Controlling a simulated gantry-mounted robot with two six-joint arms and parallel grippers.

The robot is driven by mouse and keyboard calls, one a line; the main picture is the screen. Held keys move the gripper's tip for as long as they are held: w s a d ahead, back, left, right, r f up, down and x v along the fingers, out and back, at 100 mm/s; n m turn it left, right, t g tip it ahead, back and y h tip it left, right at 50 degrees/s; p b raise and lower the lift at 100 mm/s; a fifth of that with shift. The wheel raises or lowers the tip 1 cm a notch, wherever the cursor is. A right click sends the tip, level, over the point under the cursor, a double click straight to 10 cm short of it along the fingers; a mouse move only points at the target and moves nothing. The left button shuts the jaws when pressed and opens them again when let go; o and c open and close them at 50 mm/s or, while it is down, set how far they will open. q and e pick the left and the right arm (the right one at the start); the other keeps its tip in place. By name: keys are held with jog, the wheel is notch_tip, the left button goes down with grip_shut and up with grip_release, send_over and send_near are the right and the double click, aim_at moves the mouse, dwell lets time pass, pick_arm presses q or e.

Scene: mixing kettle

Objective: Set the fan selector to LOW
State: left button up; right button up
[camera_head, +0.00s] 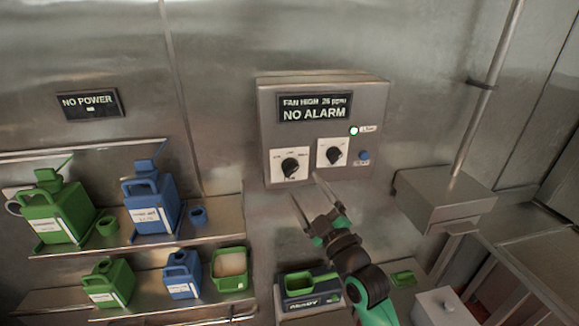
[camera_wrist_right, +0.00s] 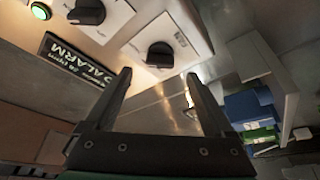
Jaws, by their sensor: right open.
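A steel control box (camera_head: 264,130) is fixed to the wall, with a display (camera_head: 314,107) reading "FAN HIGH 26 ppm" and "NO ALARM". Two black knobs on white plates sit below it: a left knob (camera_head: 290,167) and a right knob (camera_head: 334,154). My right gripper (camera_head: 306,188) is open and empty just below the box. In the right wrist view, the left knob (camera_wrist_right: 160,54) shows just beyond the gap between the fingertips (camera_wrist_right: 158,75), apparently untouched. My left gripper is out of view.
A lit green lamp (camera_head: 353,131) and a blue button (camera_head: 364,155) are on the box's right side. Shelves at left hold green jugs (camera_head: 62,212) and blue jugs (camera_head: 152,204). A green-and-black unit marked READY (camera_head: 309,290) stands below. A steel ledge (camera_head: 445,190) juts out at right.

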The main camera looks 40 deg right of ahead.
aim_at(293, 173)
jog(key=b+x, duration=0.1)
jog(key=x, duration=0.5)
jog(key=shift+b, duration=0.45)
